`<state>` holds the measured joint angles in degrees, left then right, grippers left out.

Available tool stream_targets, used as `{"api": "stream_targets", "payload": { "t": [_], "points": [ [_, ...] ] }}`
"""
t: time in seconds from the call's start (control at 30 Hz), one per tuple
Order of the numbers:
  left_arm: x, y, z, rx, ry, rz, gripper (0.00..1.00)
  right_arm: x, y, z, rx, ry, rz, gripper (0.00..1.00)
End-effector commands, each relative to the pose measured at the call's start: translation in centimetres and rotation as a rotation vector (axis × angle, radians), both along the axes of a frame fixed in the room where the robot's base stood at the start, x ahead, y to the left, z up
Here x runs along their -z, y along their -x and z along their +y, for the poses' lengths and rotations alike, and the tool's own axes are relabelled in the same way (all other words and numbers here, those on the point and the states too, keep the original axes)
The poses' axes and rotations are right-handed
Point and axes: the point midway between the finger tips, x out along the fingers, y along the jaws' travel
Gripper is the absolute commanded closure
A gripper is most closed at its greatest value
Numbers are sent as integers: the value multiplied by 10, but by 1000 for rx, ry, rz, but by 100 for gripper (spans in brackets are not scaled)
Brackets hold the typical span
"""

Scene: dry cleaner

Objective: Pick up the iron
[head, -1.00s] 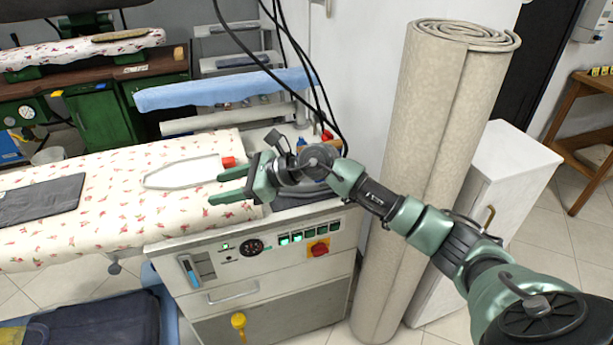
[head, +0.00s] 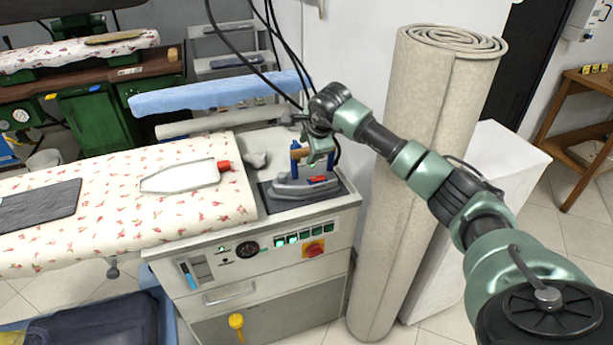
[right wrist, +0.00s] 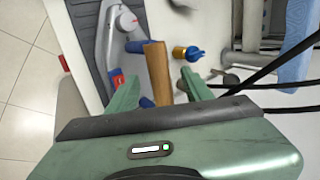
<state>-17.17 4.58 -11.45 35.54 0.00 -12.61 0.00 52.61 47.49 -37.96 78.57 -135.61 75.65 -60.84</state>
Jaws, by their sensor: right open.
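The iron (head: 300,188) is grey with a brown handle and red and blue parts. It rests on the dark pad (head: 268,203) at the right end of the ironing table. My right gripper (head: 318,158) points down just above it. In the right wrist view my right gripper (right wrist: 160,88) is open, with one finger on each side of the brown handle (right wrist: 157,72). I cannot tell if the fingers touch it. The iron's grey body (right wrist: 108,42) shows at the upper left there. The left gripper is not in view.
Black cables (head: 268,50) hang behind the iron. A tall rolled carpet (head: 425,150) stands close on the right, beneath my right arm. A control panel (head: 275,243) is below.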

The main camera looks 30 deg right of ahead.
Motion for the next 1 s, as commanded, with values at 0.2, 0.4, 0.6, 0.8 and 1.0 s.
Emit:
{"api": "stream_targets", "payload": {
  "t": [0.2, 0.4, 0.6, 0.8, 1.0],
  "points": [
    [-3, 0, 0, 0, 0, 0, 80, 11, -7, -1, -1, 0, -1, 50],
    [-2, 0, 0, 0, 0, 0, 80, 11, -7, -1, -1, 0, -1, 63],
    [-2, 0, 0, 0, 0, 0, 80, 10, -7, -1, -2, -1, -1, 100],
    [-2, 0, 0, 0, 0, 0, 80, 10, -7, -1, -1, -1, -1, 100],
    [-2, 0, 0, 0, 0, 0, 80, 10, -6, -1, -1, -2, 0, 100]
  ]
}}
